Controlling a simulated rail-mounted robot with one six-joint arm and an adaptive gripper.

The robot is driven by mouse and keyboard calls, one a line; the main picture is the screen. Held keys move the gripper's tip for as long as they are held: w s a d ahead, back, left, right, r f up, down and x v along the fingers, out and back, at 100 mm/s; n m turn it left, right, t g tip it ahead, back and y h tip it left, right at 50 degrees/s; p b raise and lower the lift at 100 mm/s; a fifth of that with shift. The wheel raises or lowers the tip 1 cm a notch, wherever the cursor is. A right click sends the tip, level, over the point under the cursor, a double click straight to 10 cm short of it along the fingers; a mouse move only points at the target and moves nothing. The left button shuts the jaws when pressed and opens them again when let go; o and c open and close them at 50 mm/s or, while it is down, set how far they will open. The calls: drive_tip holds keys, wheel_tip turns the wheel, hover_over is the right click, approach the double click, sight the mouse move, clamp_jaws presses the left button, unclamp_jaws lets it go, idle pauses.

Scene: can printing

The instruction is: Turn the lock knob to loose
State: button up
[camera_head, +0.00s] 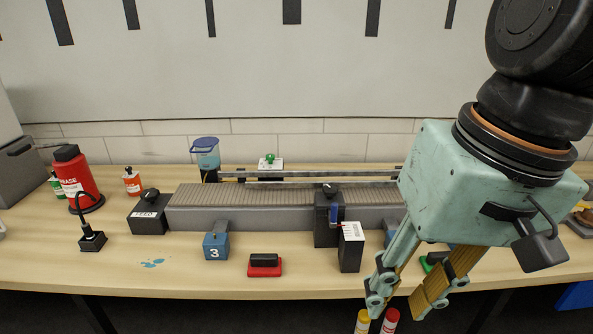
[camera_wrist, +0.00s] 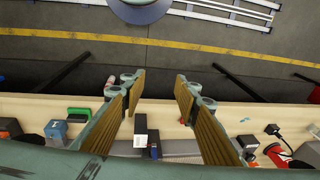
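The conveyor-like machine (camera_head: 250,208) runs along the middle of the table. A black round knob (camera_head: 329,189) sits on the dark upright block at its middle, and another black knob (camera_head: 150,194) sits on the labelled box at its left end. I cannot tell which is the lock knob, nor its setting. My gripper (camera_head: 402,298) is open and empty, at the table's front edge, right of and nearer than the middle knob. In the wrist view, its two ribbed fingers (camera_wrist: 160,92) are wide apart with nothing between them. My gripper hides the machine's right part.
A white-faced black box (camera_head: 351,248) and a blue cylinder (camera_head: 334,214) stand by the middle block. A red bottle (camera_head: 76,180) stands left. Bare table (camera_head: 130,272) shows front left.

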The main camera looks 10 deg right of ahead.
drive_tip(key=w+a+f+m+g+y, duration=0.3)
drive_tip(key=w+a+f+m+y, duration=0.1)
drive_tip(key=a+m+y, duration=0.15)
drive_tip(key=m+t+y, duration=0.7)
drive_tip(key=m+t, duration=0.6)
drive_tip(key=m, duration=0.6)
approach(337, 191)
drive_tip(key=shift+p+v, duration=0.3)
drive_tip(key=shift+v, duration=0.65)
drive_tip(key=shift+w+a+f, duration=0.1)
drive_tip(key=shift+w+a, duration=0.1)
drive_tip(key=shift+b+x, duration=1.3)
drive_tip(key=shift+x, duration=5.35)
drive_tip(key=shift+w+d, duration=0.1)
